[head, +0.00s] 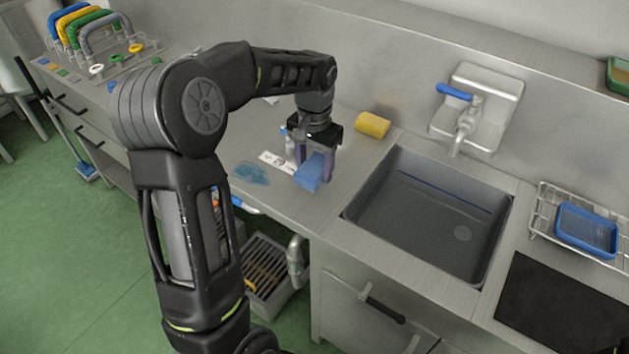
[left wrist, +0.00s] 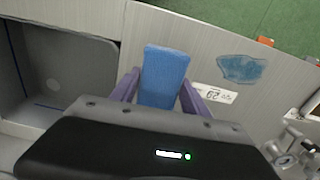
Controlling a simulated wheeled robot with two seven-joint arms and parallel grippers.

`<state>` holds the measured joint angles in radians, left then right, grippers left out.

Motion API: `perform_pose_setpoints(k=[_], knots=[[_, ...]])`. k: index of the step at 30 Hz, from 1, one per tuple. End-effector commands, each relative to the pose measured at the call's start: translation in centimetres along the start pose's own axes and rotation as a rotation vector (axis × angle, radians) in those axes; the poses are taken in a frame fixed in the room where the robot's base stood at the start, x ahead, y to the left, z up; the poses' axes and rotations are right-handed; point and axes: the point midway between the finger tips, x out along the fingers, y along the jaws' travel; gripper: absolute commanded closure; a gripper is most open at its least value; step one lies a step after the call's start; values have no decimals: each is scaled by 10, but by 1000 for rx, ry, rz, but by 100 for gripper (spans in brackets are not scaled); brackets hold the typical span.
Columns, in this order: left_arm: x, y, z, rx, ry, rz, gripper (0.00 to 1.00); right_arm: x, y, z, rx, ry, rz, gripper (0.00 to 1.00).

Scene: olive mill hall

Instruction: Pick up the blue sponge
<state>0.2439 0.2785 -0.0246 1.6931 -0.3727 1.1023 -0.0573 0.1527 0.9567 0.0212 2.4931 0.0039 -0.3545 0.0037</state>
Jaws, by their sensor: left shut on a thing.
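The blue sponge (head: 310,172) is between the purple fingers of my left gripper (head: 316,168), over the steel counter left of the sink. In the left wrist view the sponge (left wrist: 165,75) stands up between the two fingers (left wrist: 160,92), which are shut on it. I cannot tell whether its underside touches the counter. My right gripper is not in view.
A yellow sponge (head: 373,124) lies behind the sink's left corner. The sink (head: 430,215) is empty, with a blue-handled tap (head: 464,115). A blue puddle-like patch (head: 252,173) and a white label (head: 272,160) are beside the gripper. A wire rack (head: 545,210) holds a blue tray (head: 587,230).

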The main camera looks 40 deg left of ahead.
Motion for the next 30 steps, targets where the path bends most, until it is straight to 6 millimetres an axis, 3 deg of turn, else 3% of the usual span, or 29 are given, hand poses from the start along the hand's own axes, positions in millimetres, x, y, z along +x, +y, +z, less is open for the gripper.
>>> perform_pose_setpoints(k=[3, 7, 25, 26, 30], knots=[[-20, 0, -1, 0, 3, 0, 85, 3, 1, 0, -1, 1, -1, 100], [-33, 0, 0, 1, 2, 1, 85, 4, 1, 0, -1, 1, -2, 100], [-35, 0, 0, 1, -1, 1, 85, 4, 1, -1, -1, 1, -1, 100], [-35, 0, 0, 1, -1, 1, 48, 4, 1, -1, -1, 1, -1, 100], [-35, 0, 0, 1, -1, 1, 60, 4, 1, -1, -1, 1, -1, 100]])
